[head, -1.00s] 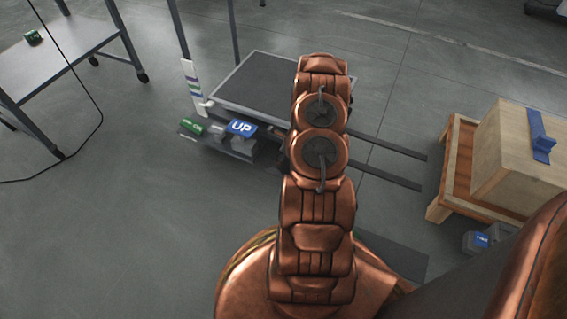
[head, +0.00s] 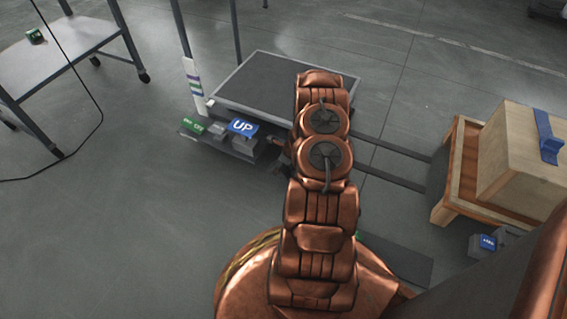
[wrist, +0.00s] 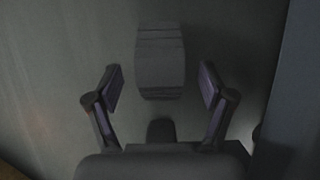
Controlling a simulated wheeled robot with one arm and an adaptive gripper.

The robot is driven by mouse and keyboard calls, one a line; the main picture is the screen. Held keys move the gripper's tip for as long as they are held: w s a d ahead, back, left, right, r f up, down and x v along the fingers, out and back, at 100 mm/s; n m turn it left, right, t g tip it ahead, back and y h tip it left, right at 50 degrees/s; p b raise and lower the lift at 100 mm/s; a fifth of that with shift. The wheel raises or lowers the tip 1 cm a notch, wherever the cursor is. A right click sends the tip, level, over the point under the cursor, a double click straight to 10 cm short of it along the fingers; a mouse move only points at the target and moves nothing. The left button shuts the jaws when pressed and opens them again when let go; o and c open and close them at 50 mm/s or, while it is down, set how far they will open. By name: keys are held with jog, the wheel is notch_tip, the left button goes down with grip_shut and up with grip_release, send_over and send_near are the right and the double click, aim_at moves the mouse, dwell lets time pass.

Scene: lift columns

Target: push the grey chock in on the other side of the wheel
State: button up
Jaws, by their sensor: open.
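A dark grey ridged block, which looks like the chock (wrist: 160,62), lies on the floor in the wrist view, ahead of my gripper (wrist: 160,85). My gripper is open, one finger on each side of the block's near part in the picture; contact cannot be told. A small dark rounded piece (wrist: 160,131) shows below the block; I cannot tell if it is the wheel. In the head view my arm hides the chock and the wheel, and only a dark bit of my gripper shows beside the lift cart (head: 255,85).
The cart has a blue UP pedal (head: 242,127), a green pedal (head: 192,126) and two legs reaching right. A wooden crate (head: 520,150) stands on a pallet (head: 450,190) at the right. A table (head: 70,50) stands at the left. Floor at the left front is clear.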

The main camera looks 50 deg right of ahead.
jog(key=shift+x, duration=1.05)
jog(key=c, duration=1.5)
